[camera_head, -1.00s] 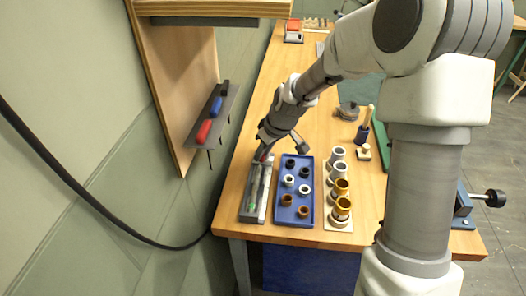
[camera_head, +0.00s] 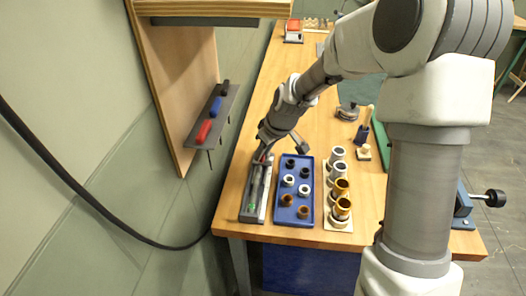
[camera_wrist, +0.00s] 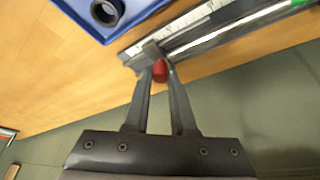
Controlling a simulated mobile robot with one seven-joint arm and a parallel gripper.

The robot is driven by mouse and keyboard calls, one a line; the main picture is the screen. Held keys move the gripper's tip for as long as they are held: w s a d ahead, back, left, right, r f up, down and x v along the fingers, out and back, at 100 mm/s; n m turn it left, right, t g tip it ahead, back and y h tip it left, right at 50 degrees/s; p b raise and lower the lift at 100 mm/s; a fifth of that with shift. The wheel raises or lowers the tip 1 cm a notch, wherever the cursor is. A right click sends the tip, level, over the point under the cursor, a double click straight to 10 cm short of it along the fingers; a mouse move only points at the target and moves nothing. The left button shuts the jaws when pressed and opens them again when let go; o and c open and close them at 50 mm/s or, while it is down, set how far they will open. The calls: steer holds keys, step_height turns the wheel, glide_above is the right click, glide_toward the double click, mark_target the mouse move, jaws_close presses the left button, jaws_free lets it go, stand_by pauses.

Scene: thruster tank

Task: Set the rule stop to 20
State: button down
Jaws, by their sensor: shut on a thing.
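The rule (camera_head: 258,190) is a long grey bar with a scale, lying along the left edge of the bench. In the wrist view its white marked strip and rail (camera_wrist: 215,27) run to the upper right, with a green mark (camera_wrist: 299,3) near the far end. The stop (camera_wrist: 160,70) shows as a small red piece at the rule's near end. My gripper (camera_wrist: 158,66) is shut on the red stop, its two fingers on either side of it. In the head view my gripper (camera_head: 266,150) is over the rule's far end. The scale numbers are too small to read.
A blue tray (camera_head: 294,217) with several rings stands right of the rule. A pale board (camera_head: 338,224) with silver and gold cups is beyond it. A wall shelf (camera_head: 213,118) with red and blue handles hangs at the left.

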stand_by(0.4)
steer(key=shift+w+d, duration=0.15)
steer(key=shift+w, duration=0.6)
steer(key=shift+w+d, duration=0.1)
steer(key=shift+w, duration=0.65)
steer(key=c, duration=0.7)
jaws_free()
steer(key=shift+c, duration=0.2)
steer(key=shift+r, duration=0.1)
steer(key=p+v, duration=0.1)
steer(key=v, duration=1.6)
steer(key=shift+d+p, duration=0.15)
steer(key=shift+p, duration=0.25)
